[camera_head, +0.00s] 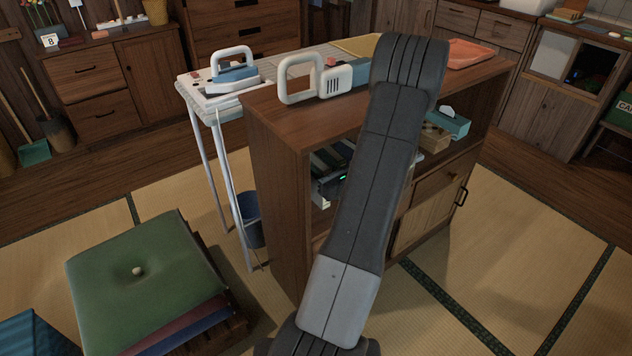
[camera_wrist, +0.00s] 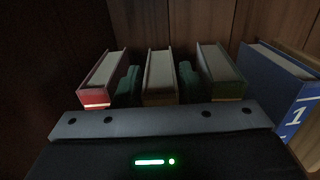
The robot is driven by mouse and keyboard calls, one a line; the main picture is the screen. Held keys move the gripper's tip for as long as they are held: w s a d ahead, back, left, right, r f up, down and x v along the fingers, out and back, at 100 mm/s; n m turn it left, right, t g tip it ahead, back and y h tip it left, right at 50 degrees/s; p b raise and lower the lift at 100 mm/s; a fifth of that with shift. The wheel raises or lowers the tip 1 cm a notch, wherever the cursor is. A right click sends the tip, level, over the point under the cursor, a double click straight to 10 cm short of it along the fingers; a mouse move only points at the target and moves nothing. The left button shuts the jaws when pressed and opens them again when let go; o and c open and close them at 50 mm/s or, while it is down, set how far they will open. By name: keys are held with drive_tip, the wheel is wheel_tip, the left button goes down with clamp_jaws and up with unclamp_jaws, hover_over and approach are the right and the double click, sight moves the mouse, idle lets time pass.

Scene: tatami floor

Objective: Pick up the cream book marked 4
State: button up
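In the wrist view, a book with a brownish cover and pale pages (camera_wrist: 160,72) stands in the middle of a row inside the shelf. Its spine front is hidden behind my gripper's body, so I cannot read a number or be sure it is the cream one. My gripper (camera_wrist: 159,88) has its two dark green fingers on either side of this book, one in each gap beside it. The fingers look open, with small gaps to the book. In the head view, my gripper (camera_head: 328,188) is inside the cabinet's left compartment, partly hidden by my arm.
A red book (camera_wrist: 103,80) stands left of the fingers, a green-covered book (camera_wrist: 219,75) right. A blue book marked 1 (camera_wrist: 275,90) is further right. The wooden cabinet (camera_head: 275,190) encloses them. A teal tissue box (camera_head: 449,122) sits in its right part. Green cushions (camera_head: 140,265) lie front left.

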drive_tip(key=shift+x, duration=1.3)
clamp_jaws()
